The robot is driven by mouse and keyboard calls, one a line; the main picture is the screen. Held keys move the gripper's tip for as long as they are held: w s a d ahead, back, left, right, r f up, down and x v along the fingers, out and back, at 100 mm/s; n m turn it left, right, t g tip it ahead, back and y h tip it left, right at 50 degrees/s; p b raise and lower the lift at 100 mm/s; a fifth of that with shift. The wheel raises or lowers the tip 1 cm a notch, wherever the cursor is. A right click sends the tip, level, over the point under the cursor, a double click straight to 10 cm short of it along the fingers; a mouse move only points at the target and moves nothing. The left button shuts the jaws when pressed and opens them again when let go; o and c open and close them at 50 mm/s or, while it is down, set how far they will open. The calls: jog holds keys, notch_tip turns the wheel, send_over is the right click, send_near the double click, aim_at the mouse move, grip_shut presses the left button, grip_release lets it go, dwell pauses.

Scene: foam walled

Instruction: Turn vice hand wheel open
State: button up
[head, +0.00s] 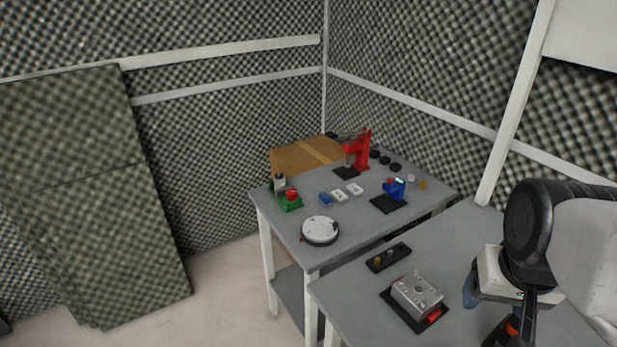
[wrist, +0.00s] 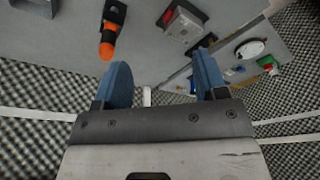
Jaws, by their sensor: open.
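A small blue device (head: 395,188) on a black base plate looks like the vice. It stands on the right part of the far grey table in the head view. Its hand wheel is too small to make out. My gripper (head: 469,292) is at the right of the head view, over the near table and well away from the blue device. In the wrist view my gripper (wrist: 162,68) shows two blue fingers spread apart with nothing between them. I cannot clearly pick out the vice in the wrist view.
The near table holds a grey metal box (head: 418,296), a black strip with small knobs (head: 388,257) and an orange-tipped tool (wrist: 107,48). The far table holds a white disc (head: 320,231), a red press (head: 359,150) and a green-based red button (head: 291,196). A gap separates the tables.

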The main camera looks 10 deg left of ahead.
jog(key=w+a+r+m, duration=0.1)
jog(key=w+a+r, duration=0.15)
jog(key=w, duration=0.55)
jog(key=w+a+r+m, duration=0.1)
jog(key=w+a, duration=0.3)
jog(key=w, duration=0.4)
jog(key=m+g, duration=0.3)
jog(key=m, duration=0.1)
send_over(291, 191)
jog(key=f, duration=2)
jog(key=shift+s+d+f, duration=0.1)
jog(key=shift+d+f, duration=0.1)
jog(key=shift+d, duration=0.15)
jog(key=shift+a+f, duration=0.25)
jog(key=shift+f, duration=0.1)
jog(key=shift+f, duration=3.8)
jog(key=c, duration=0.9)
